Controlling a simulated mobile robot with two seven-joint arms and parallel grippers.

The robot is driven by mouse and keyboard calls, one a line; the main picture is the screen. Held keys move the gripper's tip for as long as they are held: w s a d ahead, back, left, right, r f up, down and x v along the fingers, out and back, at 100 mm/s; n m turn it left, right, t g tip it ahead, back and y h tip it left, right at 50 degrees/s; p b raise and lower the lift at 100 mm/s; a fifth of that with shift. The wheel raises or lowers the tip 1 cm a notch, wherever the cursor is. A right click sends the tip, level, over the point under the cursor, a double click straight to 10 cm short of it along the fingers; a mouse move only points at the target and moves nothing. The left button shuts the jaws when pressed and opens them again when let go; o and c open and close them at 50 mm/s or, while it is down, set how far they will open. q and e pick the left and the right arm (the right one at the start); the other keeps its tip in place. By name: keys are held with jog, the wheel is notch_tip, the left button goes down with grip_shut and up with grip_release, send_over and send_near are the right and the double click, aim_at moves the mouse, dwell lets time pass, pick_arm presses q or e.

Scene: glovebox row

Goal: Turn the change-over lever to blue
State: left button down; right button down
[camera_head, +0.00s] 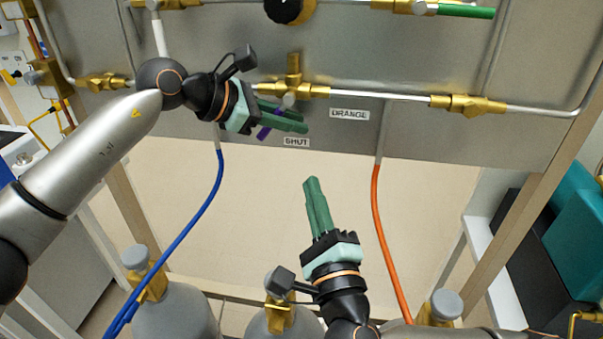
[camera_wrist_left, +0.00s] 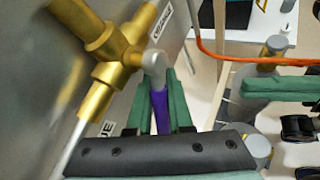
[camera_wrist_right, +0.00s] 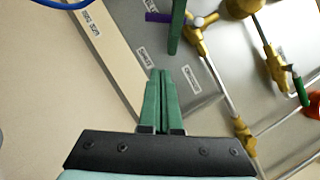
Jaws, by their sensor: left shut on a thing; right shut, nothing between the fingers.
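The change-over lever (camera_head: 264,132) is purple with a grey hub (camera_head: 288,102) on a brass valve (camera_head: 293,75). It slants down and left from the hub, its end left of the SHUT label (camera_head: 297,142). My left gripper (camera_head: 303,121) is shut on it; in the left wrist view the purple lever (camera_wrist_left: 161,110) lies between the green fingers. The ORANGE label (camera_head: 349,115) is right of the valve. A label ending in "UE" (camera_wrist_left: 106,129) shows in the left wrist view; my left gripper hides that spot in the head view. My right gripper (camera_head: 311,180) is shut and empty, below the panel.
A blue hose (camera_head: 207,200) and an orange hose (camera_head: 376,220) hang from the panel. Grey cylinders (camera_head: 175,315) with brass valves stand below. Brass fittings and a metal pipe (camera_head: 400,97) run along the panel. The space between the hoses is open apart from my right gripper.

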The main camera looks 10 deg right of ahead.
jog(key=w+a+r, duration=0.3)
jog(key=w+r, duration=0.1)
jog(key=w, duration=0.5)
jog(key=shift+r, duration=0.2)
jog(key=shift+a, duration=0.1)
pick_arm(q)
jog(key=shift+d, duration=0.1)
pick_arm(e)
jog(key=shift+a+r+m+t, duration=0.3)
jog(key=shift+a+r+m, duration=0.15)
jog(key=shift+m, duration=0.45)
pick_arm(q)
jog(key=c, duration=1.1)
grip_release()
pick_arm(e)
jog(key=shift+a, duration=0.1)
jog(key=shift+f, duration=0.1)
